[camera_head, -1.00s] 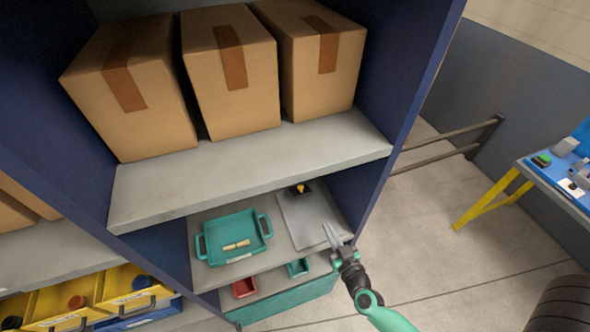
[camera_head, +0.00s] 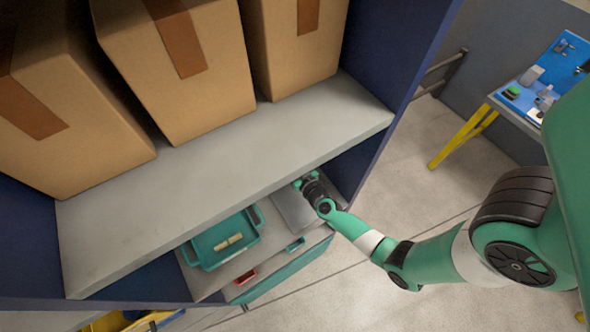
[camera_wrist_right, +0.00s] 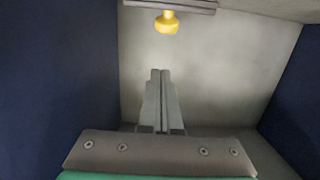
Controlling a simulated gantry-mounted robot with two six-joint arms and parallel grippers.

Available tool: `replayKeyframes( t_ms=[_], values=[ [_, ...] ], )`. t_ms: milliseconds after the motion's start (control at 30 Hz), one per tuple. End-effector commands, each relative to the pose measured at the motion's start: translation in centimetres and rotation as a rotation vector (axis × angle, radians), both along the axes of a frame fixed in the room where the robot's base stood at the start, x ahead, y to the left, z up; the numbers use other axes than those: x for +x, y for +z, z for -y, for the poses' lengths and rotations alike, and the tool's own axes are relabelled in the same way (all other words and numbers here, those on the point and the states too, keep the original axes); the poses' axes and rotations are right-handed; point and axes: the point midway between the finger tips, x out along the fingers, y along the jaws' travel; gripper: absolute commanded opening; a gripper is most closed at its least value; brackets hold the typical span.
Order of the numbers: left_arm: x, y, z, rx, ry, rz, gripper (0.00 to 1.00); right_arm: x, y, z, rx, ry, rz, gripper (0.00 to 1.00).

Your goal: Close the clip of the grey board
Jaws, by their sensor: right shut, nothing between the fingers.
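The grey board (camera_head: 291,211) lies on the lower shelf, to the right of the teal tray, partly covered by my right arm. Its clip is hidden in the head view. In the right wrist view a grey bar (camera_wrist_right: 180,4) with a yellow knob (camera_wrist_right: 167,22), apparently the clip, shows at the top edge, cut off by the frame. Whether it is open I cannot tell. My right gripper (camera_wrist_right: 162,72) is shut and empty, its fingertips below the knob in the picture and apart from it. In the head view the right gripper (camera_head: 308,181) is over the board's far part. My left gripper is not in view.
The upper shelf (camera_head: 235,165) with several cardboard boxes (camera_head: 185,65) overhangs the board. Blue cabinet walls (camera_wrist_right: 55,90) stand on both sides. The teal tray (camera_head: 222,240) holds pale sticks. A blue-topped bench (camera_head: 540,85) is at right.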

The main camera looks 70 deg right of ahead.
Motion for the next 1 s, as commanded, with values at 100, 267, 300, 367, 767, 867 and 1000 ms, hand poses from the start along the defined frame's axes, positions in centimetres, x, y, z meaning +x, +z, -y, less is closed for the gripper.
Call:
replayKeyframes(
  t_ms=[100, 267, 300, 367, 767, 867, 1000],
  values=[
    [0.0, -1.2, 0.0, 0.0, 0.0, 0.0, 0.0, 2.0, -0.6, 1.7, -0.001, -0.002, 0.003, 0.0],
    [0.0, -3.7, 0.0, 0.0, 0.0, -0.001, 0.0, 0.7, -3.5, 0.6, 0.0, -0.001, -0.001, 0.0],
    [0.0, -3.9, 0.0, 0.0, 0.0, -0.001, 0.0, 0.6, -3.7, 0.5, 0.0, -0.001, 0.0, 0.0],
    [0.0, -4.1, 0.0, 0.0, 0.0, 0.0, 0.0, 0.5, -3.9, 0.4, 0.0, -0.001, 0.0, 0.0],
    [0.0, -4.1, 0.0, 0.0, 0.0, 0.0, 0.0, 0.2, -4.0, 0.2, 0.001, -0.001, -0.001, 0.0],
    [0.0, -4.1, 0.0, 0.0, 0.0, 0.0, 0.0, -0.1, -4.4, -0.1, 0.001, 0.0, -0.003, 0.0],
    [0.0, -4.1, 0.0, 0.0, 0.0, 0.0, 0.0, -0.3, -4.6, -0.3, 0.0, 0.0, 0.0, 0.0]
  ],
)
